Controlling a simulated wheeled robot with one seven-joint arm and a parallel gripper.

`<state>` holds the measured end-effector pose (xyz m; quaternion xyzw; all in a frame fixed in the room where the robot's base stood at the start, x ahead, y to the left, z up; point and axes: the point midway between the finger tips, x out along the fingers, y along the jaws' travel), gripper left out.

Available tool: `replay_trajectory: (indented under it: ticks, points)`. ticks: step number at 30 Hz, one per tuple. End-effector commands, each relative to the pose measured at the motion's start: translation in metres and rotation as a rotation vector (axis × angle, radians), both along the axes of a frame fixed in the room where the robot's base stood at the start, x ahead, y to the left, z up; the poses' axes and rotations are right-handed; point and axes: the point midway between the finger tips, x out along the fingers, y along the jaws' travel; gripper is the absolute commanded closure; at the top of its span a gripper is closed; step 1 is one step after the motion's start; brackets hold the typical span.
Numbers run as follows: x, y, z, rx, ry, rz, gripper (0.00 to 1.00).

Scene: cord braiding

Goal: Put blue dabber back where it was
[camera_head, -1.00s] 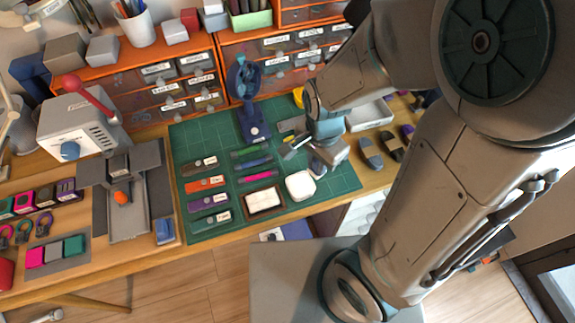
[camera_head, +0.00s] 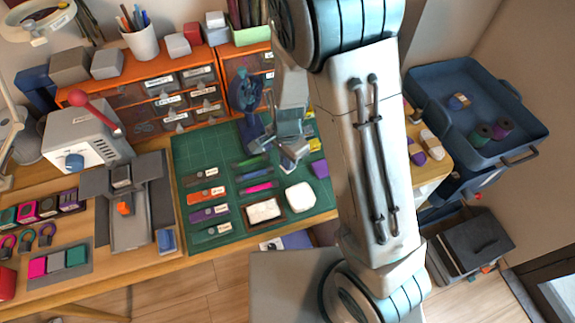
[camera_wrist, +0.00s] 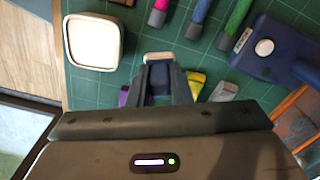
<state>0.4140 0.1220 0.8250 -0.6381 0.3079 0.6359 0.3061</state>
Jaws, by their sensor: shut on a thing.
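The blue dabber (camera_wrist: 160,92) shows in the wrist view between the two dark fingers of my gripper (camera_wrist: 160,84). A pale tan end (camera_wrist: 157,57) sticks out past the fingertips. In the head view my gripper (camera_head: 292,156) is over the right part of the green cutting mat (camera_head: 205,146), just right of the blue stand (camera_head: 252,128). The dabber is too small there to make out clearly. I cannot tell whether it touches the mat.
A white square dish (camera_head: 300,197) and a wood-rimmed tray (camera_head: 247,217) lie at the mat's front. Coloured sticks lie left of my gripper. A purple piece (camera_head: 319,168) and a yellow piece (camera_head: 315,143) are close on its right. Orange-framed drawers (camera_head: 165,84) stand behind.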

Motion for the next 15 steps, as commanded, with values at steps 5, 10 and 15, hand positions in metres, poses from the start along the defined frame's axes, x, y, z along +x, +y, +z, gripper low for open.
replay_trajectory:
  ticks: [5,10,15]
  points:
    - [0.001,0.000,-0.016,-0.001,0.004,-0.002,1.00]
    - [0.001,0.000,-0.037,-0.001,0.003,-0.001,1.00]
    - [0.002,0.001,-0.041,0.001,-0.001,-0.001,1.00]
